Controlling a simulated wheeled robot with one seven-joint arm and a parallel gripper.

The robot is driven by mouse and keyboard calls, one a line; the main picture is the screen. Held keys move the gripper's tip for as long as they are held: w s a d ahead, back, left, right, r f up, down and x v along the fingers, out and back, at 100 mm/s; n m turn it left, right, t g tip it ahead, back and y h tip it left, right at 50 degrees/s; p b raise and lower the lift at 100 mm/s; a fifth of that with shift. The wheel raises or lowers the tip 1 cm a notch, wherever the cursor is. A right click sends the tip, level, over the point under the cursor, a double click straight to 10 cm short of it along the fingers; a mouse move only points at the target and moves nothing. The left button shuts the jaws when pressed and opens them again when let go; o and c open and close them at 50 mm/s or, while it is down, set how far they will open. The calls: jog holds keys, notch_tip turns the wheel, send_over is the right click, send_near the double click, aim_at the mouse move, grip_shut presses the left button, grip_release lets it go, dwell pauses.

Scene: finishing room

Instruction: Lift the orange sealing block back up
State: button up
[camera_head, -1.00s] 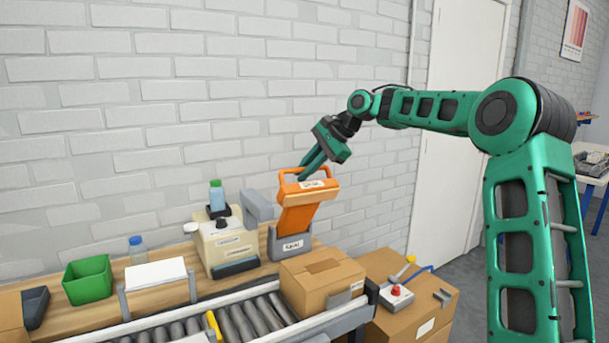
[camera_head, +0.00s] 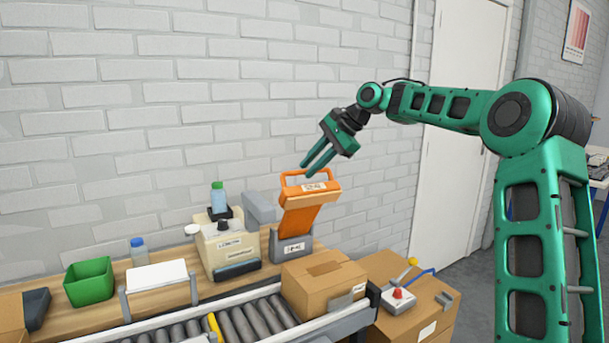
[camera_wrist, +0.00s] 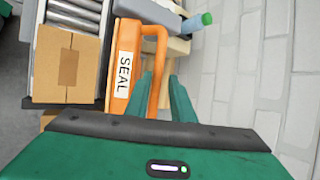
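The orange sealing block (camera_head: 312,193) has a loop handle on top and a white label, which reads SEAL in the wrist view (camera_wrist: 124,72). It stands high and slightly tilted on an orange plate (camera_head: 297,221) rising from a grey labelled base (camera_head: 291,248) on the bench. My gripper (camera_head: 306,168) is just above the handle, its fingers pointing down and left. In the wrist view its two fingers (camera_wrist: 162,82) are apart, with the handle's bar (camera_wrist: 160,50) seen between their tips. Nothing is visibly held. I cannot tell whether a finger touches the handle.
A cardboard box (camera_head: 323,283) sits on the roller conveyor (camera_head: 255,317) in front. A beige machine (camera_head: 228,250) with a bottle on top stands left of the base. A green bin (camera_head: 89,281) is farther left. The brick wall is close behind.

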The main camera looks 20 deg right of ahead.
jog(key=v, duration=0.7)
jog(key=shift+r, duration=0.2)
jog(key=shift+d, duration=0.1)
jog(key=s+f+n+g+h, duration=0.2)
jog(key=s+f+h, duration=0.1)
jog(key=s+f, duration=0.55)
jog(key=s+d+f+n+g+h, duration=0.1)
jog(key=s+d+f, duration=0.3)
jog(key=s, duration=1)
jog(key=s+d+f+n+h, duration=0.1)
jog(key=s+d+f, duration=0.3)
jog(key=s+f, duration=0.4)
jog(key=s+d+f+n+g+h, duration=0.1)
jog(key=s+d+f+n, duration=0.2)
jog(key=s, duration=1.7)
notch_tip(320, 180, down, 3)
jog(key=shift+d+f+g+h, duration=0.1)
jog(key=shift+d+g+h, duration=0.2)
jog(key=shift+d, duration=0.3)
